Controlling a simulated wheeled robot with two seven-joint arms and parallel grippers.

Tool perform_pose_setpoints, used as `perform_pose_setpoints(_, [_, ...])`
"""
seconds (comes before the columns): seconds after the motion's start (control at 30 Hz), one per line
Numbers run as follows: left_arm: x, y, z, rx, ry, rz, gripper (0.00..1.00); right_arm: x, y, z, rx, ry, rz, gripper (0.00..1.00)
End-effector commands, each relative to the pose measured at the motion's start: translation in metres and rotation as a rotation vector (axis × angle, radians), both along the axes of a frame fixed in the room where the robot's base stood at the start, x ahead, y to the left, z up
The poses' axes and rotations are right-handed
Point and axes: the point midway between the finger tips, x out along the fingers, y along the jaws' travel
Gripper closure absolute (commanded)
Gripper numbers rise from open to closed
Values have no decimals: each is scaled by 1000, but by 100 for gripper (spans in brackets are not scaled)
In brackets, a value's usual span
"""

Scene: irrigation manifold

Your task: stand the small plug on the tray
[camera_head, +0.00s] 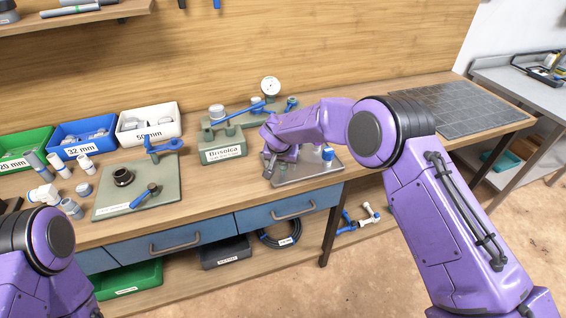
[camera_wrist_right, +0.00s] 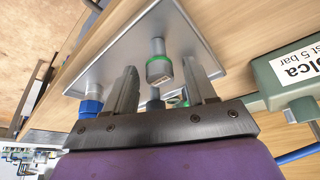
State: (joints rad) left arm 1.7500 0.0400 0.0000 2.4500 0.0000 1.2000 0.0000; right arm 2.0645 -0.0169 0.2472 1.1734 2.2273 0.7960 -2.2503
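The metal tray (camera_head: 305,172) lies at the front edge of the bench and fills much of the right wrist view (camera_wrist_right: 108,62). My right gripper (camera_head: 271,168) is over the tray's left part. In the wrist view its fingers (camera_wrist_right: 160,84) are spread on either side of the plug, with gaps visible. A blue-capped piece (camera_head: 327,154) stands at the tray's right; it also shows in the wrist view (camera_wrist_right: 91,106). My left gripper is out of view.
A grey-green labelled block (camera_head: 222,150) stands left of the tray, with a gauge (camera_head: 270,85) behind. A grey-green plate (camera_head: 112,204) with fittings is further left. Labelled bins (camera_head: 150,124) line the back. A dark grid mat (camera_head: 450,108) lies clear at right.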

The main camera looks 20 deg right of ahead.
Motion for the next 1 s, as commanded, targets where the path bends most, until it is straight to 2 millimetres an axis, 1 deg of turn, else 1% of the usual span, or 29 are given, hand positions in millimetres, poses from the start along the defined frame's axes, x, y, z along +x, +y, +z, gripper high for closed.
perform_pose_setpoints(0.13, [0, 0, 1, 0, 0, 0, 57, 0, 0, 2, 0, -1, 0, 45])
perform_pose_setpoints(0.27, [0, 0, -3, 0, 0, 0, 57, -3, 2, 14, 2, -3, -1, 45])
perform_pose_setpoints(0.37, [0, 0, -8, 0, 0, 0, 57, -11, 6, 36, 3, -5, 0, 45])
perform_pose_setpoints(0.5, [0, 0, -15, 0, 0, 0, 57, -24, 13, 71, 3, -5, -1, 45])
perform_pose_setpoints(0.6, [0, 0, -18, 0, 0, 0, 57, -32, 17, 91, 2, -3, 0, 45])
perform_pose_setpoints(0.7, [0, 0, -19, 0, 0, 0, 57, -37, 20, 106, 1, -3, -1, 45])
perform_pose_setpoints(0.83, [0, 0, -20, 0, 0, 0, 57, -40, 21, 114, 1, -1, -1, 45])
perform_pose_setpoints(1.0, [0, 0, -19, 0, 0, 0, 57, -41, 22, 115, 0, 0, -1, 45])
